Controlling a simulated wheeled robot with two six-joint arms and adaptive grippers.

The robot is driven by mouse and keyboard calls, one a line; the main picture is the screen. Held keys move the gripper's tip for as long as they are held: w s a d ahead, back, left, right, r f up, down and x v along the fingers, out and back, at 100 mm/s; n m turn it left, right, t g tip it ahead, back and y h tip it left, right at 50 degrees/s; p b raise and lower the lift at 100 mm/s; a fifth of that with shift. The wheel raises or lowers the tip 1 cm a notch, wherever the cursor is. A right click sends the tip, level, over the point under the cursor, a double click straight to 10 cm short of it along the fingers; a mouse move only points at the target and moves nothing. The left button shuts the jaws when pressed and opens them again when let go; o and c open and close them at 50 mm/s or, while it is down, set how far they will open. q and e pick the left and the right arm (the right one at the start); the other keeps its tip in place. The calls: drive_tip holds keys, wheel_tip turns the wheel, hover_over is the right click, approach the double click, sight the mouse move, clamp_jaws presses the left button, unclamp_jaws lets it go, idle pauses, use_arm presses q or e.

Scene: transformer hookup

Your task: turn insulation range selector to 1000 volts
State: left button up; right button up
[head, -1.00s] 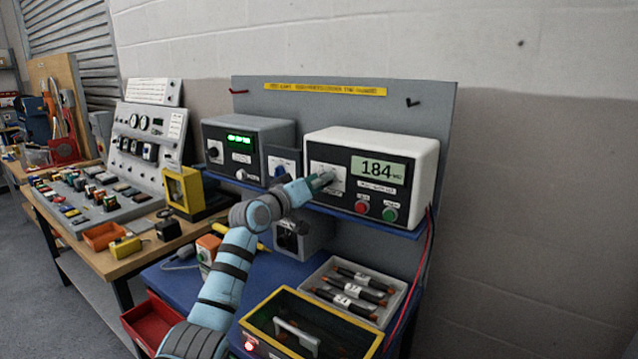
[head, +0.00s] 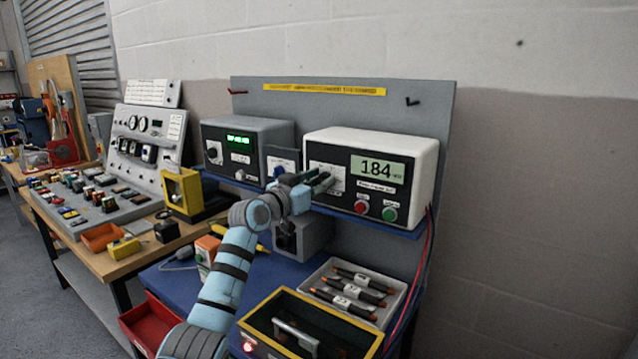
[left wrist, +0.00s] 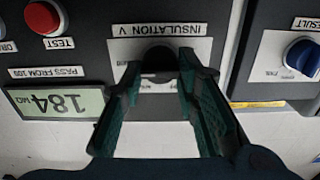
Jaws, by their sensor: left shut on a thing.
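The white insulation tester (head: 427,151) stands on the blue shelf, with "184" on its display. Its range selector knob (left wrist: 158,56) is black and sits on a pale plate under the "INSULATION V" label (left wrist: 156,29), shown upside down in the left wrist view. My left gripper (head: 322,181) is at this plate, shut on the knob, with its dark green fingers on both sides of it in the left wrist view (left wrist: 160,64). The fingers hide part of the plate, and I cannot tell which mark the knob points at. My right gripper is not in view.
Red (head: 361,207) and green (head: 389,214) buttons are right of the selector. A grey box with a green display (head: 239,138) and a blue-knobbed unit (head: 283,166) stand to the left. Below are a tray of probes (head: 396,310) and a yellow-rimmed box (head: 376,335).

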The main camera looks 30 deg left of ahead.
use_arm(q)
drive_tip(key=shift+f, duration=0.15)
drive_tip(key=o, duration=1.2)
drive_tip(key=shift+c, duration=0.2)
drive_tip(key=s+a, duration=0.1)
drive_tip(key=s, duration=1.1)
drive_tip(key=shift+a, duration=0.35)
